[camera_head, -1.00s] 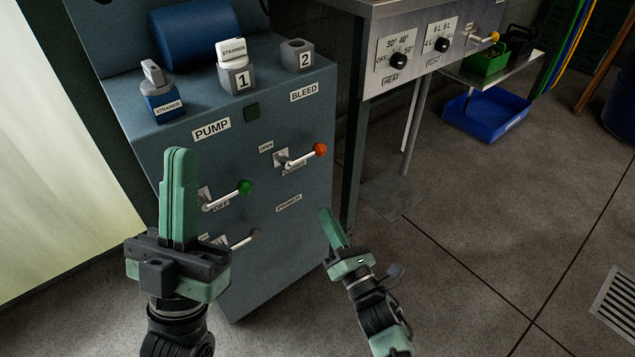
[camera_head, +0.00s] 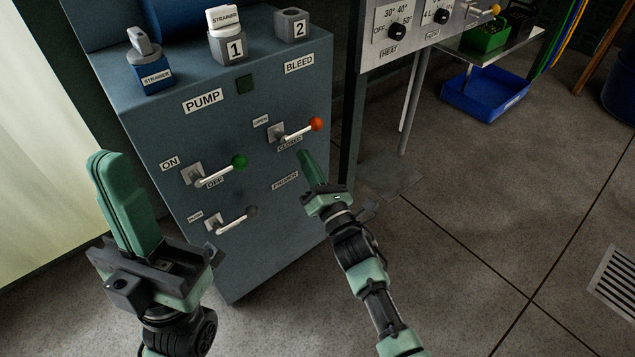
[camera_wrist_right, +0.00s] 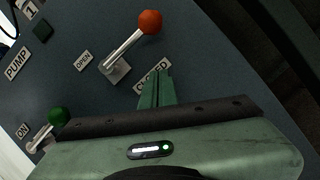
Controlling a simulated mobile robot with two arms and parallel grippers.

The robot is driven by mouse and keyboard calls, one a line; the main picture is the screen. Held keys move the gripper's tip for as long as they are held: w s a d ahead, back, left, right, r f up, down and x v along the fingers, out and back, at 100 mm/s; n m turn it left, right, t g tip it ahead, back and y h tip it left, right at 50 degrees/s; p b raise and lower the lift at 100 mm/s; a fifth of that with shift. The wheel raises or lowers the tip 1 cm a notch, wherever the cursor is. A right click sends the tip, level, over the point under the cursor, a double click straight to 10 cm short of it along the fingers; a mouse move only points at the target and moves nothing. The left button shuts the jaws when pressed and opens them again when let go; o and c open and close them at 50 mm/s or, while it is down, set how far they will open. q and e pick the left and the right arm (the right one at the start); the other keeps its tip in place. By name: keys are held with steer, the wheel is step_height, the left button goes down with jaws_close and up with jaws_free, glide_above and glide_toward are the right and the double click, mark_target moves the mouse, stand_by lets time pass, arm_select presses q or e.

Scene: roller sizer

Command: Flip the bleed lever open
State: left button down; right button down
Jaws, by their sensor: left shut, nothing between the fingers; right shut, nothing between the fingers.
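The bleed lever (camera_head: 298,132) has a pale handle and an orange-red ball knob. It sticks out to the right from a square plate on the blue-grey cabinet, between the OPEN label and the CLOSED label. It also shows in the right wrist view (camera_wrist_right: 126,46), above the fingertips. My right gripper (camera_head: 304,154) is shut and empty, just below the lever's knob in the head view; I cannot tell if it touches. In the right wrist view its fingers (camera_wrist_right: 156,78) partly cover the CLOSED label. My left gripper (camera_head: 103,158) is shut and empty, left of the cabinet front.
Strainer blocks (camera_head: 149,62) stand on the cabinet top. A control panel (camera_head: 425,30) is at the right.

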mark_target(302, 131)
steer(key=shift+w+d+r, duration=0.3)
steer(key=shift+r, duration=0.3)
steer(key=shift+w+d+r, duration=0.25)
steer(key=shift+r, duration=0.35)
steer(key=shift+w+d+r, duration=0.3)
steer(key=shift+r, duration=0.3)
